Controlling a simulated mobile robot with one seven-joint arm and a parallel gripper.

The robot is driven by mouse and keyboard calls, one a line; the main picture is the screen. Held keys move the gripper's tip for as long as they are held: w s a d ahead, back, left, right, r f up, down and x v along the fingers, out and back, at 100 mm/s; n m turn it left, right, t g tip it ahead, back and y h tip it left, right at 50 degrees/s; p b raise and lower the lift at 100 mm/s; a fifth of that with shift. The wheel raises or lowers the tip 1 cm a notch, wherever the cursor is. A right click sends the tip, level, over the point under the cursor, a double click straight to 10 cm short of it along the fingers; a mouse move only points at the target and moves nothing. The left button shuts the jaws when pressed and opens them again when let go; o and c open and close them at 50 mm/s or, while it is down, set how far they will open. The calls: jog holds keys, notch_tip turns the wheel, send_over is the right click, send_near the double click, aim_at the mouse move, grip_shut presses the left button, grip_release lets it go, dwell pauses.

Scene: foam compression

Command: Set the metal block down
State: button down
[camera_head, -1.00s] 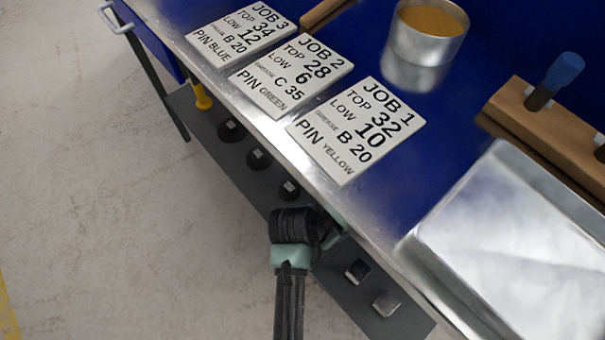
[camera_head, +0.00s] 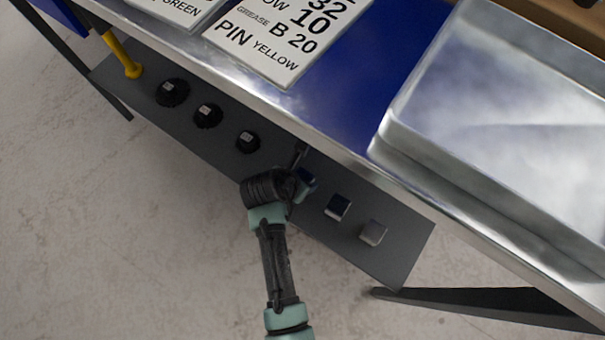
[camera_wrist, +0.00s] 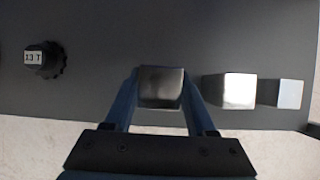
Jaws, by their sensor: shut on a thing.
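A dark grey metal block (camera_wrist: 161,88) sits between the two blue fingers of my gripper (camera_wrist: 160,92) in the wrist view, and the fingers are shut on it. It is over the dark grey lower shelf (camera_wrist: 190,45); I cannot tell whether it touches the shelf. In the head view my gripper (camera_head: 304,184) is at the shelf, beside the table's front edge, and mostly hides the held block. Two more metal blocks stand to the right of it on the shelf: a nearer one (camera_wrist: 231,90) and a lighter one (camera_wrist: 283,93).
Black round knobs (camera_head: 207,115) with labels stand on the shelf to the left, with a yellow-handled thing (camera_head: 122,54) beyond. The tabletop's metal edge (camera_head: 330,150) overhangs close above my gripper. A metal tray (camera_head: 480,130) lies on the table at the right.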

jog(key=shift+w, duration=0.1)
jog(key=shift+c, duration=1.1)
grip_release()
jog(key=p+v, duration=0.6)
jog(key=v, duration=0.6)
jog(key=shift+r, duration=0.1)
